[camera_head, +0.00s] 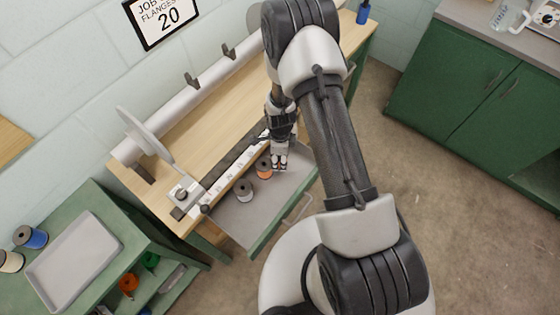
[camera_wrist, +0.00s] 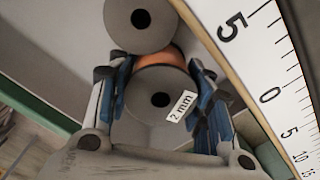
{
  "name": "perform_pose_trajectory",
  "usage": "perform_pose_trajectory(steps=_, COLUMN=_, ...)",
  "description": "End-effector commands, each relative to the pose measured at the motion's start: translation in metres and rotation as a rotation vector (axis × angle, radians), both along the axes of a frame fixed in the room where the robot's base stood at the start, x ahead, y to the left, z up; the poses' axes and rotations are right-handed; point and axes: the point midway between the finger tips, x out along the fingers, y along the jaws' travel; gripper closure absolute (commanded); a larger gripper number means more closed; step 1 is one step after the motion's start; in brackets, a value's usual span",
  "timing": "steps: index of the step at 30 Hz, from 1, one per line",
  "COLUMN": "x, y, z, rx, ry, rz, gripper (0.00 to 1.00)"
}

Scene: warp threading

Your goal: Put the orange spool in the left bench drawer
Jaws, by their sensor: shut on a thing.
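The orange spool (camera_head: 263,168) shows in the head view over the grey floor of the open bench drawer (camera_head: 228,222). In the wrist view the orange spool (camera_wrist: 160,104) shows a grey end flange with a dark centre hole and a "2 mm" label. My gripper (camera_wrist: 163,92) has its blue-padded fingers on both sides of the spool and is shut on it. In the head view my gripper (camera_head: 279,164) is at the spool's right. I cannot tell whether the spool touches the drawer floor.
A grey spool (camera_head: 244,190) is in the drawer, close to the orange one; it also shows in the wrist view (camera_wrist: 140,18). A white ruler (camera_head: 222,172) runs along the bench edge beside the drawer. A green shelf cart with a grey tray (camera_head: 74,262) stands at the left.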

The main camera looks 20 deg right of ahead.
Motion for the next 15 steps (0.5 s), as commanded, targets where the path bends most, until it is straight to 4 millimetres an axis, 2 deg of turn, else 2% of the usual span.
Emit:
perform_pose_trajectory(steps=1, x=-0.001, y=0.000, z=-0.012, rx=0.000, ry=0.003, rz=0.000, gripper=0.78)
perform_pose_trajectory(steps=4, x=-0.001, y=0.000, z=-0.026, rx=0.000, ry=0.002, rz=0.000, gripper=0.78)
perform_pose_trajectory(steps=15, x=0.000, y=0.000, z=-0.030, rx=0.000, ry=0.001, rz=0.000, gripper=0.78)
